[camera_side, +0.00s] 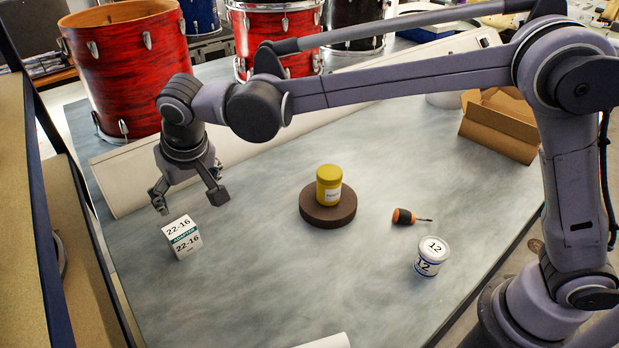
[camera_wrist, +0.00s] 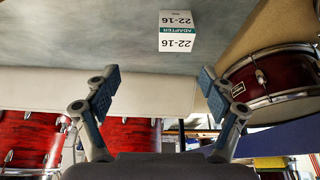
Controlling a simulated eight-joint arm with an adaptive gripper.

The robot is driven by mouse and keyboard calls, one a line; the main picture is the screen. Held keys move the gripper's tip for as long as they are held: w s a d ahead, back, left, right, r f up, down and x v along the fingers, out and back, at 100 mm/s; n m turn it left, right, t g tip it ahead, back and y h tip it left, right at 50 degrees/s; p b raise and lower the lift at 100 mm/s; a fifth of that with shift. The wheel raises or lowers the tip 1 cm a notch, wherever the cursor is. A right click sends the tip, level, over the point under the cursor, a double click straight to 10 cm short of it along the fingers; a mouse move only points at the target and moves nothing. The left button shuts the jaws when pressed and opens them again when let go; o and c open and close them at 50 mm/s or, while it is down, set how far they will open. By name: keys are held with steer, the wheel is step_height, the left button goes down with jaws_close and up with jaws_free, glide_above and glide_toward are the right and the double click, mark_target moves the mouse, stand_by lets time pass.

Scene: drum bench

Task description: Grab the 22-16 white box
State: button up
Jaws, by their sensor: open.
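The white 22-16 box (camera_side: 183,238) stands on the grey bench at the left in the side view, with black numbers and a green band reading ADAPTER. It also shows at the top middle of the wrist view (camera_wrist: 176,36), just right of centre. My gripper (camera_side: 190,203) is open and empty, its fingers spread wide. In the side view it hangs above and slightly behind the box, apart from it. In the wrist view the two fingers (camera_wrist: 159,86) frame an empty gap, and the box lies beyond the fingertips. The box is fully visible in both views.
A yellow jar (camera_side: 329,184) stands on a round brown base (camera_side: 327,215) mid-bench. Right of it are a screwdriver (camera_side: 405,216), a white 12 tin (camera_side: 431,257) and a cardboard box (camera_side: 499,128). Red drums (camera_side: 125,68) stand behind. The bench front is mostly clear.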

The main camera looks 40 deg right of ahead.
mark_target(179, 227)
steer(key=a+x, duration=0.1)
steer(key=x, duration=0.3)
steer(key=a+x, duration=0.1)
steer(key=x, duration=0.7)
steer(key=shift+s+a+f, duration=0.15)
steer(key=shift+a, duration=0.25)
steer(key=c, duration=1.3)
